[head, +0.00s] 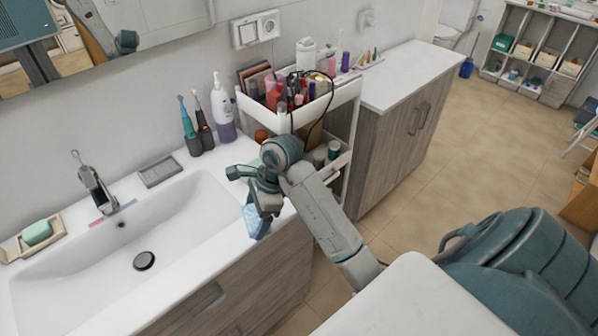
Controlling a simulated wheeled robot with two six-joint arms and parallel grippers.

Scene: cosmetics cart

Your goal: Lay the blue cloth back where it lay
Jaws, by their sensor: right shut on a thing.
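The blue cloth (256,221) hangs from my right gripper (263,204), at the right end of the white sink counter near its front edge. The gripper is shut on the cloth's upper part, and the cloth hangs below it in a small bunch. I cannot tell whether its lower end touches the counter. My right arm comes in from the lower right and hides part of the cart behind it. My left gripper is not in view.
The sink basin (190,230) with its tap (97,190) lies left. A lotion bottle (222,112) and toothbrushes (190,125) stand at the wall. The crowded white cosmetics cart (345,92) is behind my arm. A soap dish (58,231) is far left.

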